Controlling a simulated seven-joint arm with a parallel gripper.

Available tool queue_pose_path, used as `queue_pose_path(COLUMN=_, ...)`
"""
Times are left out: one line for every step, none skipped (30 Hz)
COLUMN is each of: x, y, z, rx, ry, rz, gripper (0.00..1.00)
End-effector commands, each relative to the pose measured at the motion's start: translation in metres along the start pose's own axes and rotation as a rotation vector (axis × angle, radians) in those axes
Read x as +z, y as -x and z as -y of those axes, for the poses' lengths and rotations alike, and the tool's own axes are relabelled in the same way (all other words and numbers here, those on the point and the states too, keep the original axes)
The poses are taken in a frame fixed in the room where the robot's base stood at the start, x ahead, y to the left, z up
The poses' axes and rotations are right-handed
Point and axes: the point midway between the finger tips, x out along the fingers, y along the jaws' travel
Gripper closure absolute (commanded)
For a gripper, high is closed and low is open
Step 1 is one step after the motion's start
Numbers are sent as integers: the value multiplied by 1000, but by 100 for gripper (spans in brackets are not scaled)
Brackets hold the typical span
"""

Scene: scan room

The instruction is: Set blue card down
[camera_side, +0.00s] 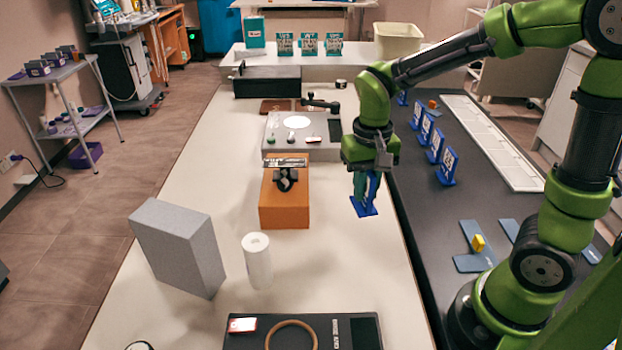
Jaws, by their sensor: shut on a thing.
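My gripper (366,190) points down over the right part of the white table (345,260), near its edge with the dark surface. It is shut on a blue card (358,207), whose lower part shows below the fingers. The fingers hide much of the card. I cannot tell whether its lower edge touches the table or hangs just above it. Several other blue cards with white printed patterns stand upright in a row on the dark surface to the right, the nearest one (447,166) closest to my gripper.
An orange block (285,205) with a dark fixture stands left of my gripper. A grey box (177,245), a white roll (257,262) and a dark tray (362,333) are nearer the camera. Blue flat pieces with a yellow block (478,242) lie on the right. The table just before my gripper is clear.

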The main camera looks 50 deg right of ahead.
Motion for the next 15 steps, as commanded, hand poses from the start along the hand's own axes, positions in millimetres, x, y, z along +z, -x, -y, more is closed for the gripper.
queue_pose_path(x=12, y=0, z=15, rx=1, ry=64, rz=3, gripper=100)
queue_pose_path(x=20, y=-1, z=23, rx=2, ry=103, rz=4, gripper=100)
queue_pose_path(x=31, y=-2, z=34, rx=3, ry=158, rz=5, gripper=100)
queue_pose_path(x=39, y=-4, z=41, rx=3, ry=200, rz=5, gripper=100)
queue_pose_path(x=47, y=-5, z=48, rx=4, ry=242, rz=6, gripper=100)
queue_pose_path(x=58, y=-6, z=56, rx=4, ry=297, rz=6, gripper=100)
queue_pose_path(x=66, y=-8, z=62, rx=5, ry=336, rz=6, gripper=100)
queue_pose_path(x=73, y=-9, z=67, rx=5, ry=371, rz=6, gripper=100)
queue_pose_path(x=82, y=-10, z=73, rx=5, ry=416, rz=6, gripper=100)
queue_pose_path(x=88, y=-11, z=76, rx=4, ry=447, rz=5, gripper=100)
queue_pose_path(x=93, y=-12, z=79, rx=4, ry=474, rz=4, gripper=100)
queue_pose_path(x=98, y=-13, z=82, rx=4, ry=504, rz=4, gripper=100)
queue_pose_path(x=102, y=-15, z=84, rx=4, ry=522, rz=4, gripper=100)
queue_pose_path(x=105, y=-18, z=85, rx=5, ry=539, rz=5, gripper=100)
queue_pose_path(x=107, y=-25, z=86, rx=5, ry=558, rz=4, gripper=100)
